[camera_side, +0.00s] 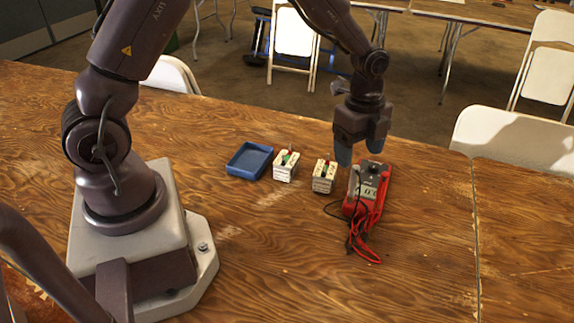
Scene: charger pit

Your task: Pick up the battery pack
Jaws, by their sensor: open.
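Two small white blocks with red and green parts on top stand upright on the wooden table: a left block (285,167) and a right block (324,178). Either looks like a battery pack; I cannot tell which one the task names. My gripper (359,151) points down with blue-grey fingertips apart and nothing seen between them. It is to the right of the right block, near the top end of a red multimeter (369,182). Its exact height above the table is hard to tell.
A shallow blue tray (250,160) sits left of the blocks and looks empty. Red and black leads (363,228) lie over and below the multimeter. The table (290,265) is clear toward the front. White folding chairs stand behind it.

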